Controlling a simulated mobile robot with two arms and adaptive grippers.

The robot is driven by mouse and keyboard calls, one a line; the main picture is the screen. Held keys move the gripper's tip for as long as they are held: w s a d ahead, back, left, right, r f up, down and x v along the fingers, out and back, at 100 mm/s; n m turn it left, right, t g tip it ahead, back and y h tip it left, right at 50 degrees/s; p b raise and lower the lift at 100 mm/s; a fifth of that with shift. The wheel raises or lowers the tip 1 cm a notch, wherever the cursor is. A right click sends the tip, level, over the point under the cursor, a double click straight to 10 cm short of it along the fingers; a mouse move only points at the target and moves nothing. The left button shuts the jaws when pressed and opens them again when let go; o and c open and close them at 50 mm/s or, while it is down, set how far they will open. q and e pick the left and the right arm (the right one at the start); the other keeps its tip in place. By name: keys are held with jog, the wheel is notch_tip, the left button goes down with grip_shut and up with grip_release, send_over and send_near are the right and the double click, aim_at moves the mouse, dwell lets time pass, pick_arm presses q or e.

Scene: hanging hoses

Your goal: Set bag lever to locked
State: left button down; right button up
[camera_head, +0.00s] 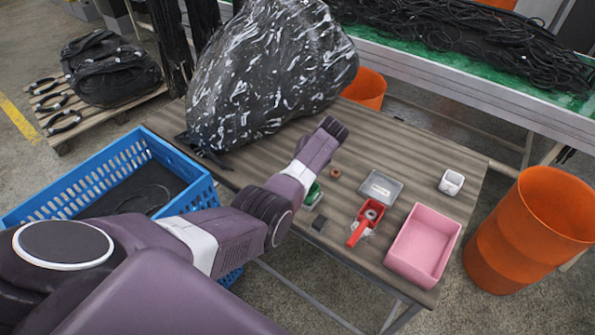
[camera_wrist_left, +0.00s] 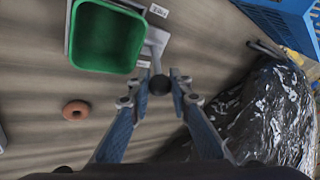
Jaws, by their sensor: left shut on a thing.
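A lever with a round black knob (camera_wrist_left: 159,84) shows in the left wrist view, beside a green bin (camera_wrist_left: 107,37). Two small white labels lie near the lever, one above (camera_wrist_left: 158,10) and one beside it (camera_wrist_left: 143,64); their print is too small to read. My left gripper (camera_wrist_left: 160,77) is shut on the knob, one finger on each side. The dark, shiny plastic bag (camera_wrist_left: 275,115) is at the right of this view; in the head view the bag (camera_head: 270,75) stands on the table. There, my left wrist hides the gripper and lever. My right gripper is out of view.
The wooden table (camera_head: 400,145) holds a brown ring (camera_head: 335,173), a grey box (camera_head: 381,187), a red dispenser (camera_head: 357,234), a white container (camera_head: 451,182) and a pink bin (camera_head: 424,245). A blue crate (camera_head: 100,180) stands left, an orange barrel (camera_head: 530,230) right.

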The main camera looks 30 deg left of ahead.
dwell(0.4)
pick_arm(q)
jog(key=c, duration=1.7)
grip_release()
jog(key=shift+w, duration=0.1)
jog(key=shift+c, duration=0.2)
jog(key=v, duration=1.2)
jog(key=shift+d+f, duration=0.1)
